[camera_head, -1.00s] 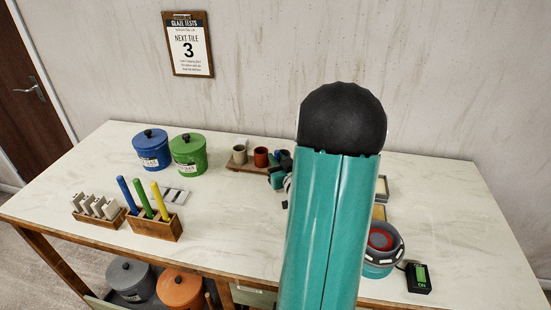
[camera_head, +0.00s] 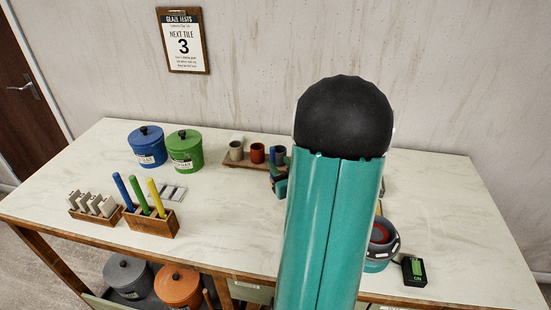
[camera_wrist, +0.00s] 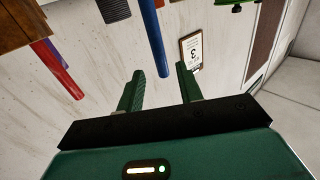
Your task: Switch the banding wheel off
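In the head view my arm hides most of the gripper; a teal part shows near the cups, well left of the switch box.
Blue (camera_head: 147,147) and green (camera_head: 185,151) lidded pots stand at the back left. Cups (camera_head: 257,153) sit on a wooden board at the back. A wooden block (camera_head: 151,223) holds coloured sticks; a tile rack (camera_head: 95,207) is beside it. The table right of the switch box is clear.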

